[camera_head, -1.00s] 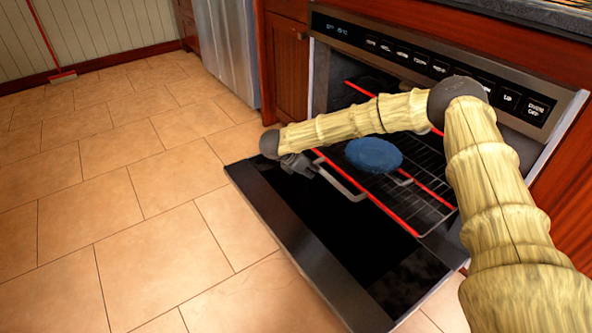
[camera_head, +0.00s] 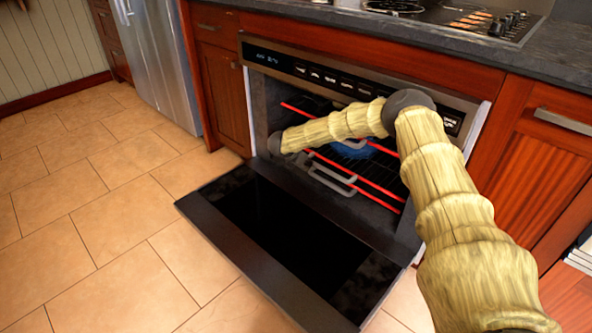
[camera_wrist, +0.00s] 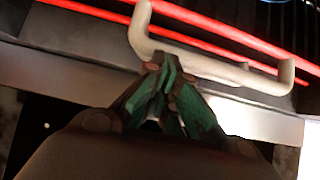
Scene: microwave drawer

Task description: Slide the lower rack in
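The lower rack (camera_head: 378,187) has a red front bar and a grey handle (camera_head: 333,178). It sits inside the oven (camera_head: 259,110), with its front bar near the opening. In the wrist view the handle (camera_wrist: 225,70) runs across just beyond my fingertips. My gripper (camera_wrist: 168,66) has its fingertips drawn together at the handle's near side. They look in contact with the handle, though the exact contact is unclear. A blue round item (camera_head: 354,149) is partly hidden behind my arm and the red bars.
The oven door (camera_head: 225,235) is folded down flat in front, with nothing on it. An upper red bar (camera_head: 296,109) crosses the cavity above. Cabinets (camera_head: 228,100) flank the oven, a cooktop (camera_head: 440,18) is above, and tiled floor (camera_head: 90,215) is clear at left.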

